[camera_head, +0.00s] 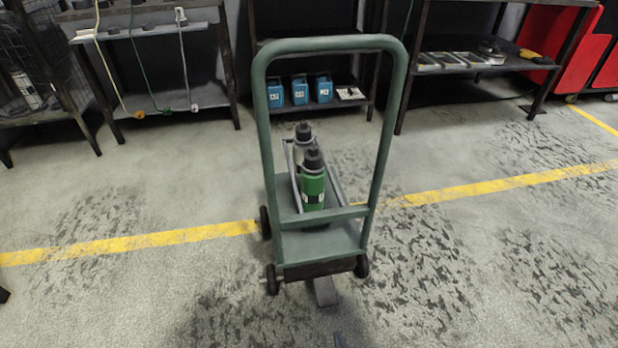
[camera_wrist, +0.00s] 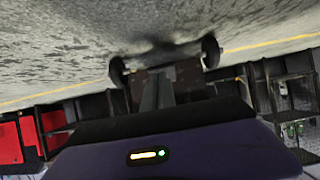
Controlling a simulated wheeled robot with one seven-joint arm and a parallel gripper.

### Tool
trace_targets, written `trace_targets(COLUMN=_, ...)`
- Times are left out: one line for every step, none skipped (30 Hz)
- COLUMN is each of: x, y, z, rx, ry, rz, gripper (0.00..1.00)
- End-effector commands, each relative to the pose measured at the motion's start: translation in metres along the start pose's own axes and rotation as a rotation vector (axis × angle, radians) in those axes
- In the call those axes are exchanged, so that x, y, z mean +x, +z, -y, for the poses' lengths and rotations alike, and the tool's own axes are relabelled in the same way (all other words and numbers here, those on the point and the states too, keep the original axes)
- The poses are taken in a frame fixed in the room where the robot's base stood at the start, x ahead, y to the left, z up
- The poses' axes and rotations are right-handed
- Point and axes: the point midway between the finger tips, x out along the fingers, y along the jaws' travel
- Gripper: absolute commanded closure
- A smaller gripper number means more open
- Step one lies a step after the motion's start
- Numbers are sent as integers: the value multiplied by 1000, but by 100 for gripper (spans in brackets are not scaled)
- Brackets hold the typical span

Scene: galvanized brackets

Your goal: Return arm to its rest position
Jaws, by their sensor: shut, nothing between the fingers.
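My gripper (camera_wrist: 156,90) shows in the wrist view as two grey fingers lying together, with nothing between them. The wrist picture is upside down, and the fingers point toward the low end of a green cart. In the head view a grey piece that appears to be my gripper (camera_head: 325,291) is low, just in front of the cart's near edge. I cannot tell whether it touches the cart. Most of my arm is out of view.
The green cart (camera_head: 318,239) with a tall handle stands close ahead. It carries a green bottle (camera_head: 313,187) and another dark-capped bottle (camera_head: 302,148) in a grey tray (camera_head: 338,190). Shelves and a red panel (camera_head: 556,40) line the back. Floor is clear on both sides.

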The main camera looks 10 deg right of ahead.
Motion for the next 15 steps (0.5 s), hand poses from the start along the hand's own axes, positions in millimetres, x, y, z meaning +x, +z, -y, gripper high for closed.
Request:
trace_targets(x=0, y=0, z=0, rx=0, ry=0, rz=0, gripper=100)
trace_targets(x=0, y=0, z=0, rx=1, ry=0, rz=0, gripper=100)
trace_targets(x=0, y=0, z=0, rx=8, ry=0, rz=1, gripper=100)
trace_targets(x=0, y=1, z=0, rx=17, ry=-2, rz=3, gripper=100)
trace_targets(x=1, y=-1, z=2, rx=27, ry=-6, rz=3, gripper=100)
trace_targets(x=4, y=-12, z=4, rx=33, ry=-13, rz=-15, gripper=100)
trace_targets(x=6, y=-22, z=6, rx=39, ry=-17, rz=-31, gripper=100)
trace_targets(x=8, y=-33, z=7, rx=45, ry=-21, rz=-49, gripper=100)
trace_targets(x=8, y=-49, z=9, rx=54, ry=-28, rz=-78, gripper=100)
trace_targets(x=5, y=-58, z=11, rx=61, ry=-34, rz=-97, gripper=100)
trace_targets(x=1, y=-66, z=13, rx=69, ry=-38, rz=-114, gripper=100)
trace_targets(x=-7, y=-75, z=15, rx=79, ry=-45, rz=-135, gripper=100)
trace_targets(x=-14, y=-82, z=16, rx=86, ry=-50, rz=-152, gripper=100)
trace_targets(x=-22, y=-88, z=18, rx=92, ry=-54, rz=-167, gripper=100)
trace_targets(x=-33, y=-96, z=18, rx=100, ry=-58, rz=-187, gripper=100)
